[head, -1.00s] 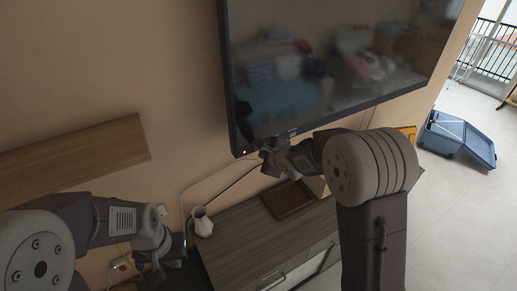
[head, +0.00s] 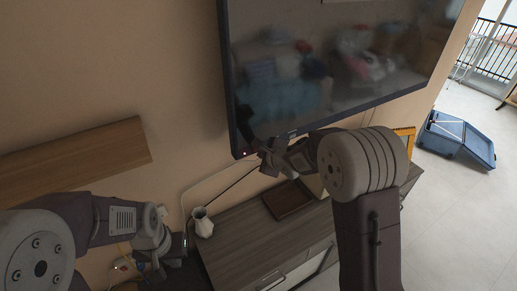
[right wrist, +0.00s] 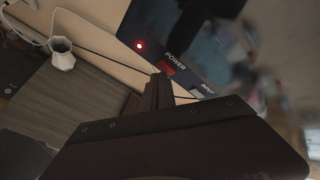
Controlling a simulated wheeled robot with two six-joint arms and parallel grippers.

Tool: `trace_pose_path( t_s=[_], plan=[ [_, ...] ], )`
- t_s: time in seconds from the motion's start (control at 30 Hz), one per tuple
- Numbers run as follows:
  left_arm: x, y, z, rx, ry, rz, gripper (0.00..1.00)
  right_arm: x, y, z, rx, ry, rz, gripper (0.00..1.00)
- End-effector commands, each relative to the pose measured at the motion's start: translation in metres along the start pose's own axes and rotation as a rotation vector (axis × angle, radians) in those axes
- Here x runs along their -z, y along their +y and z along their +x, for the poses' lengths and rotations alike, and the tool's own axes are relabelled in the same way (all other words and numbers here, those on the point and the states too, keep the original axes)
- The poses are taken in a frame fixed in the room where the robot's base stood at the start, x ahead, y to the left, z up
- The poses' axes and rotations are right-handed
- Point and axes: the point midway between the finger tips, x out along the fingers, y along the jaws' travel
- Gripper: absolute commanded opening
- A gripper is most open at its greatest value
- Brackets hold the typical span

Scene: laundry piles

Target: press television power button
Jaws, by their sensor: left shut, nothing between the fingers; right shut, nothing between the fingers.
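The television (head: 320,75) hangs on the wall with a dark screen. A small red light (head: 244,153) glows at its lower left edge. In the right wrist view, this red light (right wrist: 139,46) sits left of the POWER label, with a red power button (right wrist: 168,71) under the label. My right gripper (head: 264,153) is shut and empty at the television's bottom edge. In the right wrist view, its fingertips (right wrist: 158,80) are right by the power button; I cannot tell if they touch. My left gripper (head: 157,265) is shut and empty at the lower left, away from the television.
A wooden cabinet (head: 245,240) stands below the television, with a white vase (head: 202,222) and a dark brown flat box (head: 287,200) on top. Cables hang down the wall. A wooden shelf (head: 75,155) is at left. A blue open case (head: 457,138) lies on the floor at right.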

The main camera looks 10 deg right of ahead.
Motion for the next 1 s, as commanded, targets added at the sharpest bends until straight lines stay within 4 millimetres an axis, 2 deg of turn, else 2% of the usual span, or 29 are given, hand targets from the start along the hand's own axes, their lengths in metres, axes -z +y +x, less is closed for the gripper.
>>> trace_pose_path(
  t_s=[0.6, 1.0],
  plan=[
    [0.0002, 0.0, -0.0019, 0.0, 0.0, 0.0, 0.0, -0.0014, -0.0011, 0.0025, 0.001, -0.001, -0.001, 0.0],
    [0.0006, 0.0001, -0.0062, 0.0, 0.0, 0.0, 0.0, 0.004, 0.0043, -0.0068, 0.001, -0.001, 0.0, 0.0]
  ],
)
